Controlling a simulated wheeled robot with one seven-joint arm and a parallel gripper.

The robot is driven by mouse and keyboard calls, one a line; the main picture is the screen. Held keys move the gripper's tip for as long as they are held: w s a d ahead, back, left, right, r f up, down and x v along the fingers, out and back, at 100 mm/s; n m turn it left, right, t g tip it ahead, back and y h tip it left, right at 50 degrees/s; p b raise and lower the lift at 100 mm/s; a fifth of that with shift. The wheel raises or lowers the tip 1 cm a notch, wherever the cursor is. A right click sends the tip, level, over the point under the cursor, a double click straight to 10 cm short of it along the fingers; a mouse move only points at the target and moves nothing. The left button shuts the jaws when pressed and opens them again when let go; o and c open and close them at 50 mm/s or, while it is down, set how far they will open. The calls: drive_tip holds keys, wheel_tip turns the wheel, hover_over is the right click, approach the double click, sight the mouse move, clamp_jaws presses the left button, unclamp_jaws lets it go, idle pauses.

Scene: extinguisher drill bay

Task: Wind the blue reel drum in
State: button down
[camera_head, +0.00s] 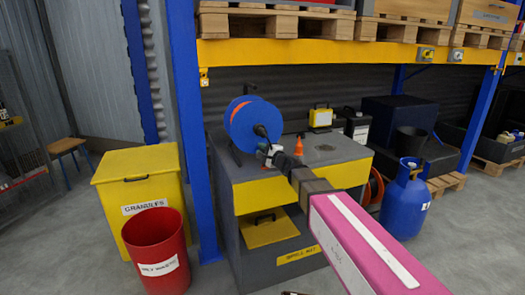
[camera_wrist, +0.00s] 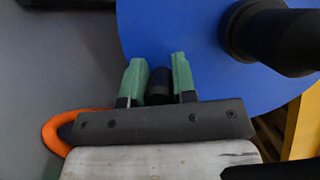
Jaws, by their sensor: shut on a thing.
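The blue reel drum (camera_head: 242,122) stands upright on the dark grey and yellow bench (camera_head: 232,188), with a dark hub in its middle. In the wrist view the blue drum face (camera_wrist: 200,58) fills the upper right, and the black hub (camera_wrist: 265,38) juts out there. My gripper (camera_head: 265,149) is at the lower front of the drum. In the wrist view its green fingers (camera_wrist: 158,82) are shut on a small black knob (camera_wrist: 157,88) in front of the drum face. The knob's far end and its join to the drum are hidden.
An orange cone-shaped thing (camera_head: 299,146) and a yellow case (camera_head: 321,117) stand on the bench. A blue gas bottle (camera_head: 405,202) stands to the right. A red bin (camera_head: 158,250) and a yellow granules box (camera_head: 140,188) stand left. A blue rack post (camera_head: 190,110) rises close beside the drum.

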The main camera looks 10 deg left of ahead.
drive_tip(key=c, duration=0.9)
unclamp_jaws()
drive_tip(key=shift+d, duration=0.1)
drive_tip(key=v, duration=1)
drive_tip(key=shift+s+d+f, duration=0.1)
drive_tip(key=shift+s+d, duration=0.15)
